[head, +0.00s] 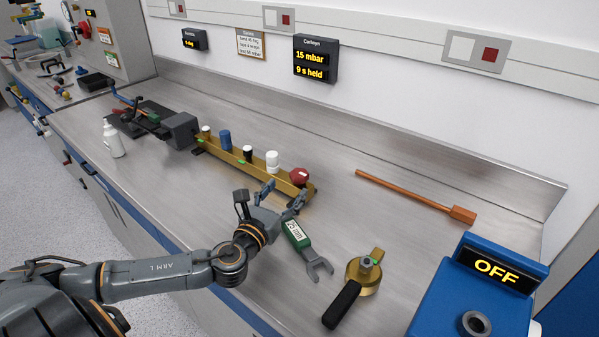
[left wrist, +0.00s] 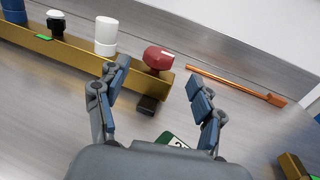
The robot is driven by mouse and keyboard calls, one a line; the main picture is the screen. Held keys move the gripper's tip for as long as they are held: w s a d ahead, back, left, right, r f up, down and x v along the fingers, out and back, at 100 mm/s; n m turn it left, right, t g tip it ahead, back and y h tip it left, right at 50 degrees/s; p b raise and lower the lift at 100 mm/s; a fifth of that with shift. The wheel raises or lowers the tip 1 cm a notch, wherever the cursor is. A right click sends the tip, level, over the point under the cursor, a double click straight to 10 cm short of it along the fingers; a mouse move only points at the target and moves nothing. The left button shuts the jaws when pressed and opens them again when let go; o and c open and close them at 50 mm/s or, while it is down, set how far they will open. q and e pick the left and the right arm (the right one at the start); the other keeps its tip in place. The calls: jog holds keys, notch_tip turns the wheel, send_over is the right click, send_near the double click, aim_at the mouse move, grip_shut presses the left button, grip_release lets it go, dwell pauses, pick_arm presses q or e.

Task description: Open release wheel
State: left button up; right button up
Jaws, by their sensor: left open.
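A red wheel (head: 299,176) sits at the right end of a brass rail (head: 222,153) on the steel bench; I take it for the release wheel. It also shows in the left wrist view (left wrist: 158,57), with a small white mark on top. My left gripper (head: 283,195) is open and empty, just in front of the rail's right end. In the left wrist view my two fingers (left wrist: 158,76) point toward the wheel, which lies beyond and between their tips. They look apart from it. My right gripper is in neither view.
The rail also carries blue, black and white caps. A wrench with a green label (head: 298,235) lies right beside my gripper. A brass fitting with a black handle (head: 343,304), a copper rod (head: 415,195) and a blue "OFF" unit (head: 450,290) are rightward. A wall display (head: 315,63) reads 15 mbar.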

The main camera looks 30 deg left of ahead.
aim_at(295, 180)
pick_arm(q)
jog(key=w, duration=0.4)
jog(key=w+a+p, duration=0.1)
jog(key=w, duration=0.2)
jog(key=shift+w, duration=0.5)
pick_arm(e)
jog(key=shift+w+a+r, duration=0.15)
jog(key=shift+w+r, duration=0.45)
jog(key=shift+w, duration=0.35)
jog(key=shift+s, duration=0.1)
